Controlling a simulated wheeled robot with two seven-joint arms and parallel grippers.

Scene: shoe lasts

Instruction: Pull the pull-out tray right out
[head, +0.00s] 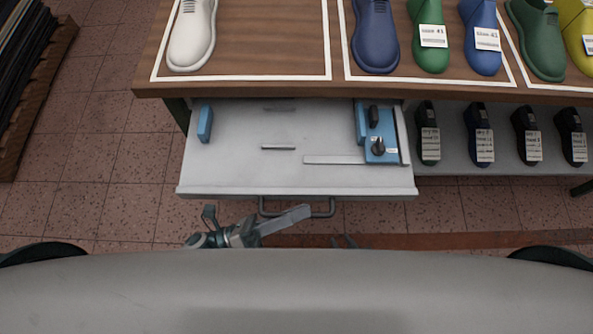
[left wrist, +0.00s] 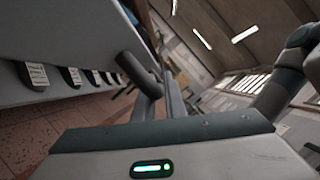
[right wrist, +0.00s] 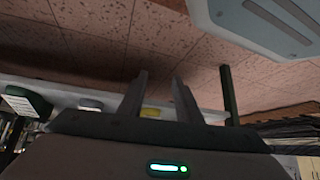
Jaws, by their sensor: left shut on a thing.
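The pull-out tray (head: 235,165) is light grey and stands out from under the wooden table top in the head view. Its dark bar handle (head: 325,213) runs along the front edge. My left gripper (head: 300,212) is at the handle from the front and is shut on it. The handle also shows as a thick dark bar in the left wrist view (left wrist: 138,74), with the fingers partly hidden beside it. My right gripper (right wrist: 160,95) is open and empty in its wrist view, its fingers apart. Only its tips show in the head view (head: 345,241), below the tray.
On the tray lie blue blocks (head: 205,123), a blue fixture with a black knob (head: 378,147), a small metal bar (head: 278,147) and a flat strip (head: 333,160). Shoe lasts stand on the table top (head: 270,87).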

